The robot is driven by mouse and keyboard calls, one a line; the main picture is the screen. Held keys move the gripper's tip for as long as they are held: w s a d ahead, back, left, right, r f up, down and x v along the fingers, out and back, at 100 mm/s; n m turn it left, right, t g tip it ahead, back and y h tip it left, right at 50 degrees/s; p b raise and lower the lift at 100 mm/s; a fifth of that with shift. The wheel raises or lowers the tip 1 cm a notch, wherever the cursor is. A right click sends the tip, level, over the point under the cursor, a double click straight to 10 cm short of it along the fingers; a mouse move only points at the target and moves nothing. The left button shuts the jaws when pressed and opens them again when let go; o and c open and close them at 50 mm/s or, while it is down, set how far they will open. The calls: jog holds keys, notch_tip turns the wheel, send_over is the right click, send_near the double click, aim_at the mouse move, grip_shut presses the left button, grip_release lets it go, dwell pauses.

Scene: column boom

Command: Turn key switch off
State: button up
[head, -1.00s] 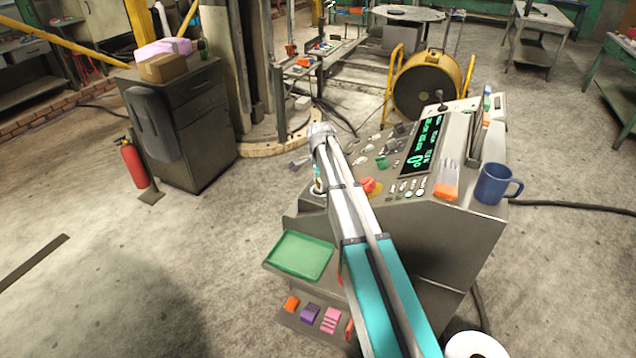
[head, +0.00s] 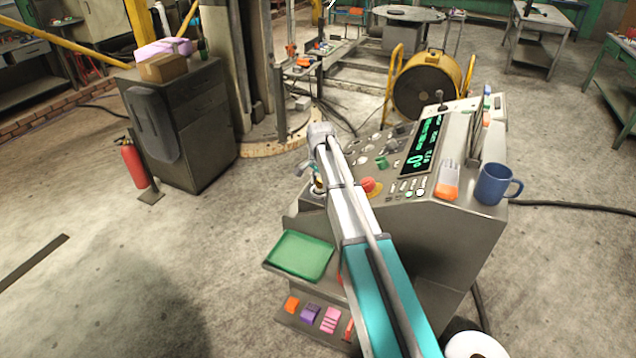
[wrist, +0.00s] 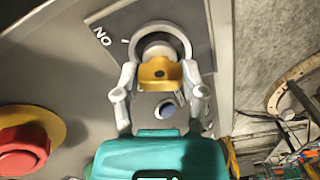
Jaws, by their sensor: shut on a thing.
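The key switch (wrist: 182,34) is a pale round collar on a dark plate on the console, at the top of the wrist view. A white ON label (wrist: 102,36) with a tick mark lies to its left, upside down. The yellow key (wrist: 160,70) sticks out of the collar. My gripper (wrist: 160,82) is shut on the key, one pale finger on each side of it. In the head view my gripper (head: 318,185) is at the console's left front corner. My arm and wrist mostly hide the switch there. I cannot tell the key's exact angle.
A red emergency button (wrist: 24,140) on a yellow base sits left of the gripper in the wrist view. The console (head: 450,225) also carries a display (head: 420,150) and a blue mug (head: 493,184). A green tray (head: 299,256) juts out below the gripper.

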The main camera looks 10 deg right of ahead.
jog(key=n, duration=0.6)
jog(key=shift+w, duration=0.25)
jog(key=n, duration=0.5)
jog(key=shift+n, duration=0.3)
jog(key=o, duration=1.2)
jog(key=shift+c, duration=0.2)
jog(key=shift+s, duration=0.1)
jog(key=shift+r, duration=0.1)
